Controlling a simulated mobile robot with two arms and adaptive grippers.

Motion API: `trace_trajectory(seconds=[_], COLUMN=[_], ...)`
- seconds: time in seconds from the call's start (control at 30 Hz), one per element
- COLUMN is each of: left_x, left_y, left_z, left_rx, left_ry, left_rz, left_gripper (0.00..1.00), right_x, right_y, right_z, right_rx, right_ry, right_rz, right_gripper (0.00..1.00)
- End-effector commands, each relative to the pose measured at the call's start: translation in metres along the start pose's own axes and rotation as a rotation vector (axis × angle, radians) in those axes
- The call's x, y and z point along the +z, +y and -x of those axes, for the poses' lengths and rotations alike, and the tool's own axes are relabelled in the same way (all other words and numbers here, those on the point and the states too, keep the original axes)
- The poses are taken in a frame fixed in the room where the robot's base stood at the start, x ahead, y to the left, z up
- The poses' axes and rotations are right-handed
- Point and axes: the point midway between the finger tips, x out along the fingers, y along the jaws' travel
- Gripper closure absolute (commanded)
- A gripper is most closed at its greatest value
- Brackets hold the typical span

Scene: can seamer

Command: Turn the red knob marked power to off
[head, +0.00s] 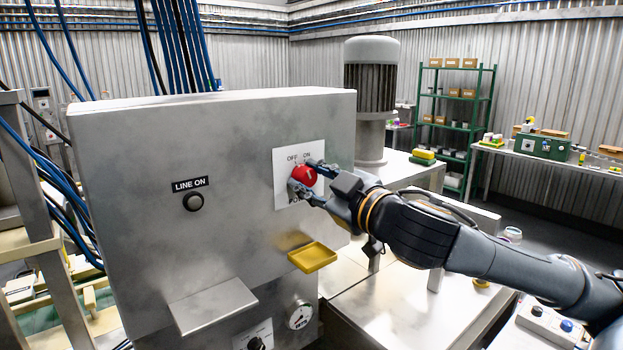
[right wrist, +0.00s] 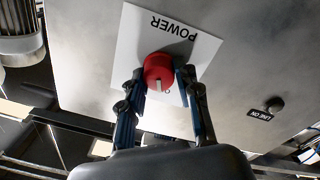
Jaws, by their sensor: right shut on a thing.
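The red power knob (head: 304,176) sits on a white label plate (head: 283,186) on the front of a grey metal cabinet. OFF is printed above it to the left and ON above it to the right. My right gripper (head: 306,177) is shut on the knob, one finger on each side. In the right wrist view, the knob (right wrist: 158,70) shows between the fingertips, with the word POWER upside down beyond it. A pale mark on the knob faces the labels' side; I cannot tell exactly which label it points to. My left gripper is out of view.
A dark round LINE ON lamp (head: 193,202) is left of the knob. A yellow tray (head: 312,257) and a metal ledge (head: 212,304) stick out below. A motor column (head: 371,100) stands behind. Green shelves (head: 457,110) and a bench (head: 553,160) are farther right.

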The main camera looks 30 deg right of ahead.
Motion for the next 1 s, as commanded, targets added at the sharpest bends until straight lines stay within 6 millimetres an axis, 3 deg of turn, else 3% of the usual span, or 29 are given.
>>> trace_trajectory(seconds=[0.23,0.27,0.37,0.73,1.0], left_x=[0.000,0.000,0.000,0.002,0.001], left_y=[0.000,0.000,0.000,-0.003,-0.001], left_z=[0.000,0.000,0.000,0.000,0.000], left_rx=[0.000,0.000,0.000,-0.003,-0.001], left_ry=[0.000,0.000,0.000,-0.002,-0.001], left_rz=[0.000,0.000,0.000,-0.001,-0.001], left_gripper=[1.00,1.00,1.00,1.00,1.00], right_x=[0.000,0.000,0.000,-0.003,-0.027], right_y=[0.000,0.000,0.000,0.002,0.020], right_z=[0.000,0.000,0.000,0.000,-0.001], right_rx=[0.001,0.001,0.001,0.003,0.005], right_ry=[0.000,0.000,0.000,0.001,0.006], right_rz=[0.003,0.003,0.002,-0.001,-0.004], right_gripper=[0.99,0.61,0.44,0.44,0.44])
